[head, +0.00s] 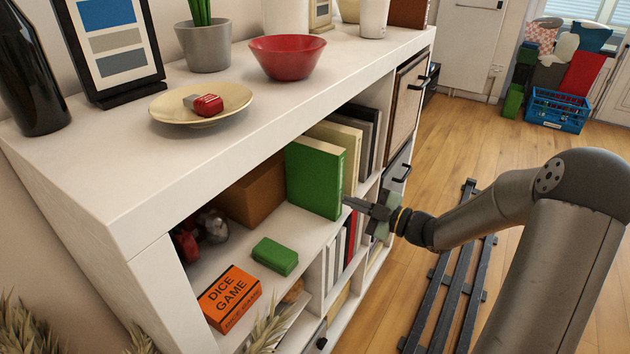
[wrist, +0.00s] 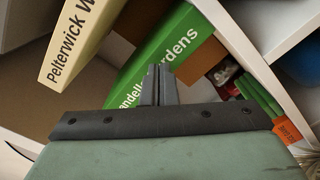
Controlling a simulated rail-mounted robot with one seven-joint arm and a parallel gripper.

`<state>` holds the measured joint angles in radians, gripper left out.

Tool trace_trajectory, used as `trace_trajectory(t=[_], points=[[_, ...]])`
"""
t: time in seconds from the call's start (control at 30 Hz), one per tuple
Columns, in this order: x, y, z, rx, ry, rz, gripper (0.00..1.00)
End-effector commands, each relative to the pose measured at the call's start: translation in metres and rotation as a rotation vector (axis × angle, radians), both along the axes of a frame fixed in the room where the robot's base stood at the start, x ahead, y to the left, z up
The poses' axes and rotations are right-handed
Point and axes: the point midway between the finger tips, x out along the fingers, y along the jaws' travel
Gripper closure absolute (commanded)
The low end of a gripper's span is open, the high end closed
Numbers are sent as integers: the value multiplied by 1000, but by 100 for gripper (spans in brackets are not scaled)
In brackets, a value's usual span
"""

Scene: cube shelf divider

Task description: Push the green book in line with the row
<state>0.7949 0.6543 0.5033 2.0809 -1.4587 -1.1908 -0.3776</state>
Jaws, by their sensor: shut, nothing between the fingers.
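The green book (head: 314,178) stands upright in the upper shelf compartment, at the left end of a row of books. Its spine stands out past the cream book (head: 352,150) beside it. In the wrist view its lettered green spine (wrist: 183,42) runs behind my fingers, which hide part of the lettering. The cream book (wrist: 80,42) shows there at upper left. My gripper (head: 350,203) is shut and empty, with its fingertips at the lower part of the green spine. I cannot tell whether they touch it. The shut fingers also show in the wrist view (wrist: 159,84).
A brown box (head: 255,190) is left of the book. A small green box (head: 275,256) and an orange dice game box (head: 230,298) lie nearer on the shelf. A divider and lower compartments with books are below. A red bowl (head: 287,57) stands on top.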

Motion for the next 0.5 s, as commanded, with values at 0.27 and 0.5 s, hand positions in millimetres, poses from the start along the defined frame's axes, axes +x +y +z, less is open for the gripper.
trace_trajectory(t=[0.27,0.5], points=[[3,4,0,0,0,1,100],[6,8,0,0,0,1,100]])
